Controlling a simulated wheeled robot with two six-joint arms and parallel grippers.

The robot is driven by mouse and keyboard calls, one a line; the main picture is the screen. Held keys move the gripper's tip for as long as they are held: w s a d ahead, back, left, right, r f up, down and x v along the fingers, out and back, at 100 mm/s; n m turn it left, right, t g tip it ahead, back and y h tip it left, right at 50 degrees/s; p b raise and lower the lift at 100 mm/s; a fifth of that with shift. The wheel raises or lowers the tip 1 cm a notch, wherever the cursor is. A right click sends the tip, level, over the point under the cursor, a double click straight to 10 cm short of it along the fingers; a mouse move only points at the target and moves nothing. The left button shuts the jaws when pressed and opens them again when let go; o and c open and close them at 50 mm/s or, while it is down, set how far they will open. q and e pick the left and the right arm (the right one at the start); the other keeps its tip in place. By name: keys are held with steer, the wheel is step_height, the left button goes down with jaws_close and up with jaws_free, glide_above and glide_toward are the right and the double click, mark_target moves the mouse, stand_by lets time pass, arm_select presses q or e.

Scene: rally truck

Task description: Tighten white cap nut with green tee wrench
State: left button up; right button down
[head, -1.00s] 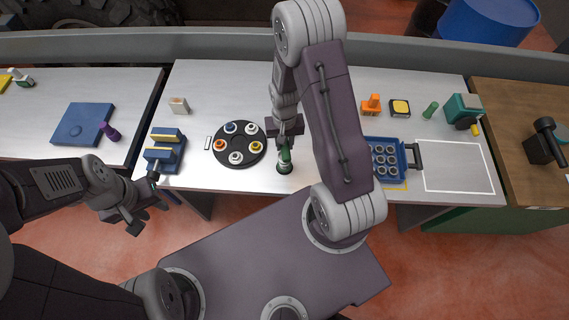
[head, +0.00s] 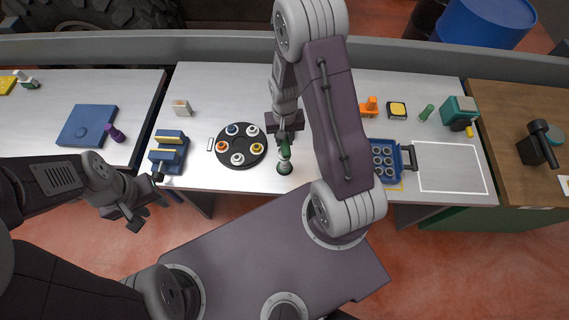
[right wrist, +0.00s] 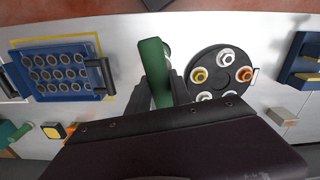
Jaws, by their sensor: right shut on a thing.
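My right gripper (head: 285,136) is shut on the green tee wrench (head: 285,153) above the front of the bench. The wrench's green handle fills the space between the fingers in the right wrist view (right wrist: 155,70). Its lower end looks dark and round; whether it touches the bench I cannot tell. The black round hub (head: 217,158) lies just left of it, apart from it. The hub carries a white cap nut (head: 237,159) at the front, another white cap nut (head: 252,131) at the back, and blue, orange and yellow ones. My left gripper (head: 142,215) is open and empty, before the bench's front edge.
A blue tray of several grey nuts (head: 401,158) stands right of my right arm. A blue block holder (head: 168,155) stands left of the hub. A white-outlined square (head: 450,167) on the right is empty. Orange, yellow and green items stand behind.

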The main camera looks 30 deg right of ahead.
steer(key=shift+r+p, duration=0.3)
steer(key=shift+r, duration=0.4)
arm_select(q)
steer(key=shift+r, duration=0.55)
arm_select(e)
steer(key=shift+f, duration=0.1)
steer(key=shift+s, duration=0.1)
